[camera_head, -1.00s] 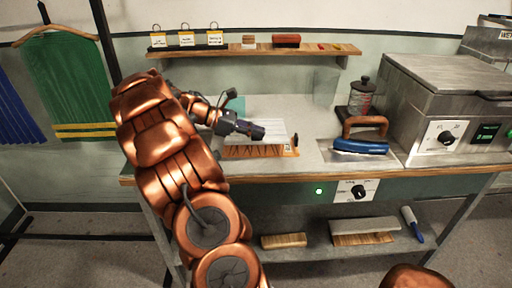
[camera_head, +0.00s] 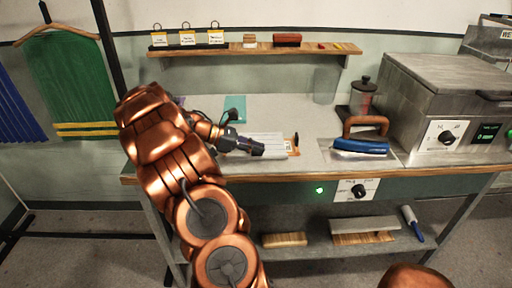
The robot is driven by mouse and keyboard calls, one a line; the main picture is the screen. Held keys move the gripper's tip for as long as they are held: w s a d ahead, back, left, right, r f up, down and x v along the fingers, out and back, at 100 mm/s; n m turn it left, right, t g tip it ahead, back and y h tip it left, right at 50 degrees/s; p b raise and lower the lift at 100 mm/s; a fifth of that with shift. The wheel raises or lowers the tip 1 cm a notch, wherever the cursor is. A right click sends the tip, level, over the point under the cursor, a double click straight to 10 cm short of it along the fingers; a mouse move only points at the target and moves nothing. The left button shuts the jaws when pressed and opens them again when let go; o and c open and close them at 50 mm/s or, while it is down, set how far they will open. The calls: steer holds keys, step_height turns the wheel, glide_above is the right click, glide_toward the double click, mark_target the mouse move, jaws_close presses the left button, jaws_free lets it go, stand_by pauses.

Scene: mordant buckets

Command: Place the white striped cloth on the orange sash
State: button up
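The white striped cloth (camera_head: 270,137) lies on the worktable just beyond and to the right of my gripper. The orange sash (camera_head: 291,147) shows as a narrow orange strip at the cloth's right edge. The cloth appears to lie over the sash, but the near side is partly hidden by my gripper. My gripper (camera_head: 257,150) is low at the cloth's near left side. Its fingers are small and dark, and I cannot tell whether they are open or touch the cloth.
A teal cloth (camera_head: 235,107) lies behind my wrist. A wooden shelf (camera_head: 255,49) hangs above. The table middle is fairly clear.

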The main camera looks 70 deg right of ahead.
steer(key=o, duration=0.4)
steer(key=b+v, duration=0.1)
steer(key=v, duration=1.1)
steer(key=shift+r, duration=0.1)
steer(key=s+a+f+m+t+y, duration=0.1)
steer(key=s+a+f+t, duration=0.1)
steer(key=a, duration=1.3)
steer(key=s+a+f+m+t+y, duration=0.1)
steer(key=s+a+t, duration=0.4)
steer(key=a, duration=0.9)
steer(key=s+a+f+m+t+y, duration=0.2)
steer(key=s+a, duration=0.4)
steer(key=a, duration=0.9)
steer(key=shift+a+f+m+t+y, duration=0.3)
steer(key=shift+f+m+t+y, duration=0.1)
steer(key=shift+t+y, duration=0.3)
